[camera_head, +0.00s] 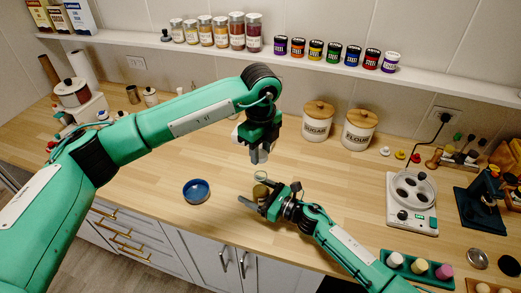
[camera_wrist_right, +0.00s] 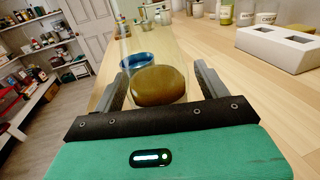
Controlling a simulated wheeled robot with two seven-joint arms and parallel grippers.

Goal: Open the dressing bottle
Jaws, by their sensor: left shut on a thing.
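The dressing bottle is a clear glass vessel with olive-brown dressing in its lower part. It stands upright on the counter in the head view (camera_head: 260,191), partly hidden by my right gripper (camera_head: 264,206). In the right wrist view the dressing bottle (camera_wrist_right: 160,85) is between the two fingers of my right gripper (camera_wrist_right: 160,82). I cannot tell whether both fingers press on its glass. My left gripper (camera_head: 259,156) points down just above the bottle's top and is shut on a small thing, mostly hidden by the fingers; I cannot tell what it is.
A blue bowl (camera_head: 196,191) stands left of the bottle, near the front edge. Sugar (camera_head: 318,121) and flour (camera_head: 359,129) canisters stand behind to the right. A white appliance (camera_head: 411,202) is at the right. The counter left of the bowl is mostly clear.

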